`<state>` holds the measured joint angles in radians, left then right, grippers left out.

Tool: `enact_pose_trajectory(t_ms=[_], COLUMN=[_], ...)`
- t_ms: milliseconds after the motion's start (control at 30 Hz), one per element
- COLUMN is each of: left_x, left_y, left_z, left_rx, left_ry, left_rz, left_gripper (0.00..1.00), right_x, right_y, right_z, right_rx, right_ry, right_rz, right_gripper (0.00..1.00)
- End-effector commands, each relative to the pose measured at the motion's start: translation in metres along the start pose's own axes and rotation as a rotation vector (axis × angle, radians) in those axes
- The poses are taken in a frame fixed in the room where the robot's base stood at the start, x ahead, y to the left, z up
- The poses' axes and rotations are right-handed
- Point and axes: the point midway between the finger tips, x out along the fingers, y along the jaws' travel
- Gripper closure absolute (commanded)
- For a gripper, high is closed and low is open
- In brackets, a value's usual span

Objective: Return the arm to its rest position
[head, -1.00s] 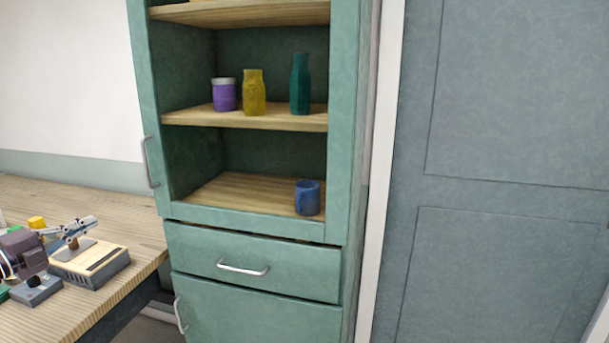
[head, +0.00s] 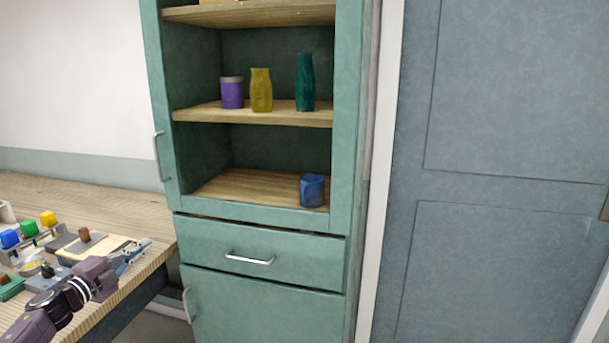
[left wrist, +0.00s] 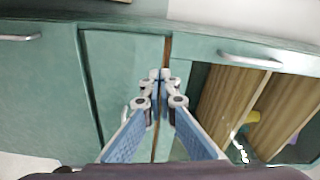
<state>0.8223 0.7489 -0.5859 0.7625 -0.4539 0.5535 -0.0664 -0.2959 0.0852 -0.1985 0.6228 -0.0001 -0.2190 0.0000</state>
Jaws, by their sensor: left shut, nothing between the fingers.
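My left arm comes in at the lower left of the head view. Its gripper (head: 143,247) is shut and empty, near the right edge of the wooden workbench (head: 110,205). In the left wrist view the left gripper (left wrist: 160,78) shows its blue-padded fingers with the tips together and nothing between them. Behind the tips is the green cabinet front (left wrist: 125,75). My right gripper is in neither view. No glass rod can be made out.
On the bench stand blue (head: 10,238), green (head: 29,229) and yellow (head: 48,218) capped items and a flat device with a brown knob (head: 84,235). A green cabinet (head: 255,225) holds jars and a blue mug (head: 312,190). A grey door (head: 505,120) is at right.

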Motion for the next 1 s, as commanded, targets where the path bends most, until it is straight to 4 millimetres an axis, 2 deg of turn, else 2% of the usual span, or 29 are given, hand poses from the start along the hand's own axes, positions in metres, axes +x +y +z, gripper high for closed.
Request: enact_pose_trajectory(t_ms=[33,100,200,267,367,467,567,667,700,800,1000], left_x=[0.007,0.013,0.013,0.005,-0.019,-0.055,-0.104,-0.163,-0.188,-0.243,-0.318], left_y=[0.022,0.050,0.098,0.127,0.173,0.215,0.252,0.281,0.291,0.305,0.313], left_z=[-0.018,-0.041,-0.079,-0.101,-0.136,-0.169,-0.200,-0.232,-0.243,-0.268,-0.301], left_rx=[-0.039,-0.102,-0.226,-0.312,-0.460,-0.611,-0.759,-0.900,-0.951,-1.049,-1.158], left_ry=[-0.007,-0.039,-0.108,-0.164,-0.268,-0.386,-0.514,-0.650,-0.704,-0.820,-0.967], left_rz=[0.005,0.009,0.026,0.044,0.088,0.151,0.232,0.329,0.369,0.461,0.585], left_gripper=[1.00,1.00,1.00,1.00,1.00,1.00,1.00,1.00,1.00,1.00,1.00], right_x=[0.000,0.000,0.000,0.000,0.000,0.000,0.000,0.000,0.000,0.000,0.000], right_y=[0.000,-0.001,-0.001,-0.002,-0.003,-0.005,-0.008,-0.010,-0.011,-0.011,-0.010], right_z=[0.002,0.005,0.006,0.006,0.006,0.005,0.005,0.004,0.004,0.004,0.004], right_rx=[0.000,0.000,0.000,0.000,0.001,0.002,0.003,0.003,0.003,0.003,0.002], right_ry=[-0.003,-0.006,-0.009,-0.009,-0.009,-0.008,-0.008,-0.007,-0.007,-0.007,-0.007], right_rz=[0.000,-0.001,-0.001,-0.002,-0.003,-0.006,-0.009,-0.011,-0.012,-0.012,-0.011], right_gripper=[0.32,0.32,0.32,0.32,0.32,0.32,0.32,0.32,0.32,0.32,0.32])
